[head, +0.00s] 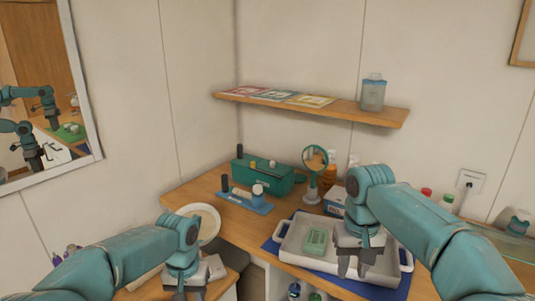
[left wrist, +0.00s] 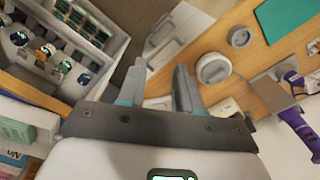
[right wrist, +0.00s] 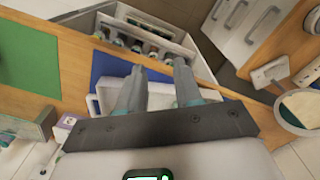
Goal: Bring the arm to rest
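My right arm comes in from the right in the head view. Its gripper (head: 355,266) points down over the front right of a white tray (head: 288,257), beside a pale green item (head: 316,240) lying in it. In the right wrist view its fingers (right wrist: 160,88) are apart, with nothing seen between them. My left arm comes in from the left. Its gripper (head: 183,291) points down at the bottom of the head view, near the counter's front left part. In the left wrist view its fingers (left wrist: 160,90) are apart and empty.
The tray sits on a blue mat (head: 387,292) on the wooden counter (head: 190,190). A green box (head: 270,178), a round mirror (head: 315,160) and bottles stand behind. A shelf (head: 385,117) holds a jar (head: 373,93). An open drawer (right wrist: 120,38) shows in the right wrist view.

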